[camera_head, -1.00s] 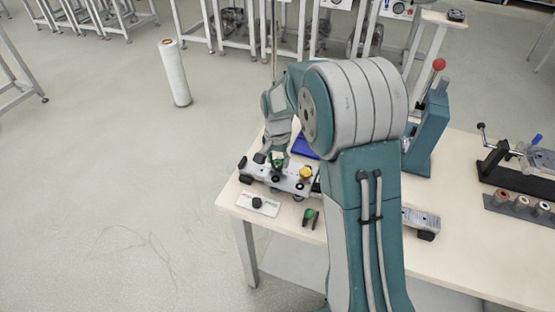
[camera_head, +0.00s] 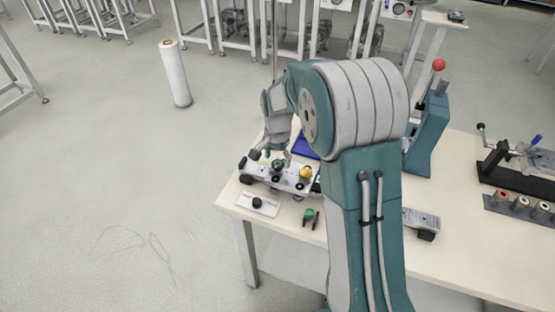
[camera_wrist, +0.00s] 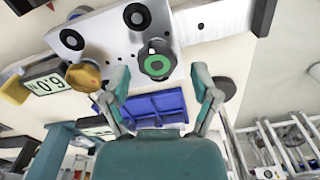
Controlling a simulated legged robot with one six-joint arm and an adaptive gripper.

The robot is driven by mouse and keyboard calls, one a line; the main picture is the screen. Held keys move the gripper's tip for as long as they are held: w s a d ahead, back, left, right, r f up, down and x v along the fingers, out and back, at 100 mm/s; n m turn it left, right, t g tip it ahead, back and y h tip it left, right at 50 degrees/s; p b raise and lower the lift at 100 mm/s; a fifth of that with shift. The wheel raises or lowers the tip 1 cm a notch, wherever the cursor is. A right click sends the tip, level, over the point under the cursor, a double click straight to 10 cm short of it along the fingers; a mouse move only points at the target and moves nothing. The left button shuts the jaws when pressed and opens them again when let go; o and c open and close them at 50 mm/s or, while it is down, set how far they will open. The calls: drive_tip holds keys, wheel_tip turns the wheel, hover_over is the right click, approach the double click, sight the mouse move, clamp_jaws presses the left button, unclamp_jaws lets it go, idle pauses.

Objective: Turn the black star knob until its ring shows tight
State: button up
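The black star knob (camera_wrist: 157,60) sits on the pale metal plate (camera_wrist: 108,42) of the fixture. In the head view the knob (camera_head: 277,165) is small, dark and green. My gripper (camera_wrist: 160,82) is open, its two fingers spread wide apart and nothing between them. It is apart from the knob; in the head view my gripper (camera_head: 272,152) hangs just above and behind it.
A yellow knob (camera_head: 305,173) stands right of the star knob on the fixture. A small card with a black knob (camera_head: 257,202) and a green-and-black item (camera_head: 309,216) lie in front. A blue tray (camera_head: 304,146) is behind. The table's left front corner is mostly clear.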

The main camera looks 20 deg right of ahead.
sight(277, 163)
drive_tip(key=shift+f, duration=0.2)
wheel_tip(277, 163, up, 12)
idle(0.6)
drive_tip(key=s+r+n+t, duration=0.2)
drive_tip(key=s+r+n, duration=0.45)
drive_tip(key=s, duration=0.65)
drive_tip(key=s+n+t, duration=0.3)
drive_tip(key=s, duration=1.2)
drive_tip(key=shift+r, duration=0.2)
